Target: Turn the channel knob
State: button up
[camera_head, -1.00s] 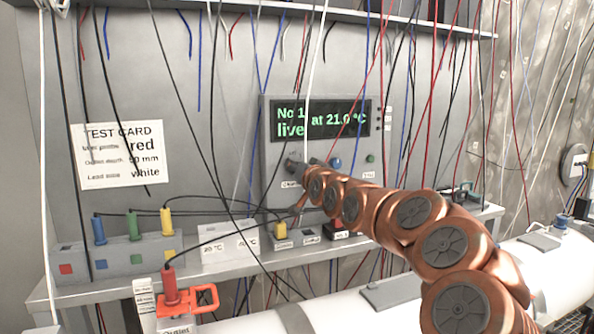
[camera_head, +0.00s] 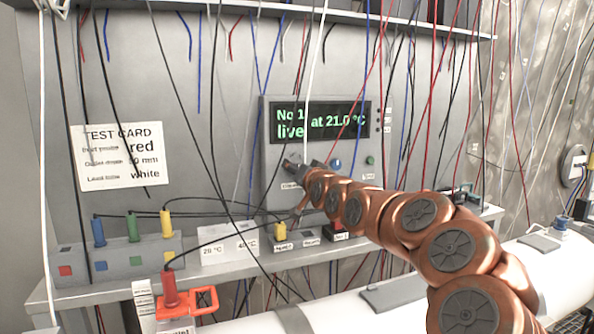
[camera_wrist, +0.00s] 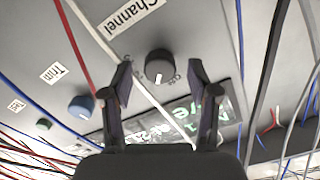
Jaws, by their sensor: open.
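The channel knob (camera_wrist: 159,66) is a round dark knob with a white pointer mark, under the "Channel" label (camera_wrist: 130,17) in the wrist view. My gripper (camera_wrist: 158,82) is open, with one finger on each side of the knob in that view. I cannot tell whether either finger touches it. In the head view my gripper (camera_head: 297,166) is at the lower left of the instrument panel (camera_head: 350,160) and hides the knob. The panel display (camera_head: 320,121) reads "No 1 live at 21.0 °C".
A blue Trim knob (camera_wrist: 81,106) and a green button (camera_wrist: 43,124) sit beside the channel knob. Several thin cables hang in front of the panel, and a white cable (camera_wrist: 92,30) passes close to my gripper. A shelf (camera_head: 110,287) with socket blocks lies below.

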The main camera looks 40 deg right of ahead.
jog(key=v, duration=1.1)
dwell(0.5)
